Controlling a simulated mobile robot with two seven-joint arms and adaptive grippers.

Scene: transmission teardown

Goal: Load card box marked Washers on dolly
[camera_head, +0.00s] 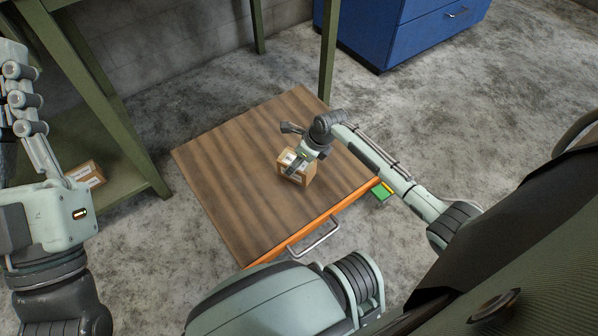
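A small brown card box (309,174) with a white label sits on the wood-topped dolly (230,165), right of its middle. The label is too small to read. My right gripper (290,148) is at this box. One finger lies in front of the labelled face, and the other sticks out beyond the box with a gap, so the gripper looks open. A second brown card box (88,174) with a label lies on the green bench's lower shelf at the left. My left gripper (18,90) is raised at the left edge, partly cut off; its opening is unclear.
The dolly has an orange front edge and a metal handle (314,238). A small green item (381,193) shows at its right corner. The green bench (140,180) stands at the left, and a blue cabinet (425,35) at the back. Grey floor is clear right of the dolly.

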